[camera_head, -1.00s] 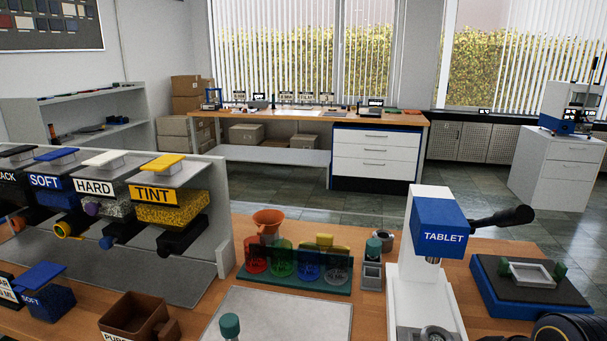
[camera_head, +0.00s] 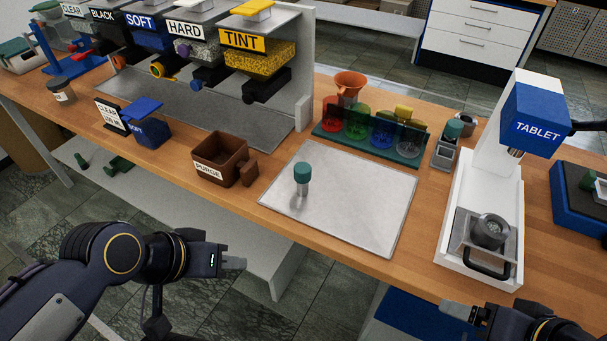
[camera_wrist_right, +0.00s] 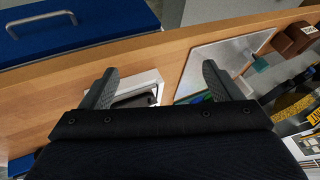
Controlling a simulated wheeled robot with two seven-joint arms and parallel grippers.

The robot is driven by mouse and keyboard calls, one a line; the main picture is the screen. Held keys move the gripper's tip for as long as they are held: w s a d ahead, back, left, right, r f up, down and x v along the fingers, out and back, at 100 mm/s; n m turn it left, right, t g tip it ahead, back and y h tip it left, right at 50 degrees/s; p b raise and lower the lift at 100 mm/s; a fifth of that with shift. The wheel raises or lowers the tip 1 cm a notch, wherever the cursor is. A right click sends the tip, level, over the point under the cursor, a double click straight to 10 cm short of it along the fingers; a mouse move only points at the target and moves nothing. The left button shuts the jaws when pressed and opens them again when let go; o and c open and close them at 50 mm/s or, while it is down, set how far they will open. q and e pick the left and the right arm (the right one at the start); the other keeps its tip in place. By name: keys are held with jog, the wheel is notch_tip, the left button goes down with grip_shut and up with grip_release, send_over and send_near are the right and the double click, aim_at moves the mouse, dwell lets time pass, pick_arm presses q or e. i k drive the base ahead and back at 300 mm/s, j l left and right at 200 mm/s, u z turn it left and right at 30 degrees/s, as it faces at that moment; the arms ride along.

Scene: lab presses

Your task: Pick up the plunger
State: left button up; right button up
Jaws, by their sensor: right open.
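The plunger, with a green knob on a metal stem (camera_head: 302,180), stands upright on the grey metal plate (camera_head: 345,215) in the middle of the bench. Its green knob also seems to show in the right wrist view (camera_wrist_right: 260,65). My left gripper (camera_head: 236,262) is in front of the bench edge, lower left of the plunger and apart from it; whether its jaws are open does not show. My right gripper (camera_wrist_right: 160,72) is open and empty, fingers spread in the wrist view. In the head view it is at the lower right, before the tablet press, away from the plunger.
The white and blue tablet press (camera_head: 530,125) stands right of the plate, with a metal cup (camera_head: 490,230) on its base. A rack of coloured cups (camera_head: 370,140) is behind the plate. A brown purge box (camera_head: 222,157) and the dispenser shelf (camera_head: 305,60) are left.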

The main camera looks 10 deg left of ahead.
aim_at(302, 169)
jog(key=i+j, duration=0.1)
jog(key=j, duration=0.4)
jog(key=i+j, duration=0.1)
jog(key=j, duration=0.35)
jog(key=i+j, duration=0.1)
jog(key=j, duration=0.4)
jog(key=i+j, duration=0.1)
jog(key=j, duration=0.4)
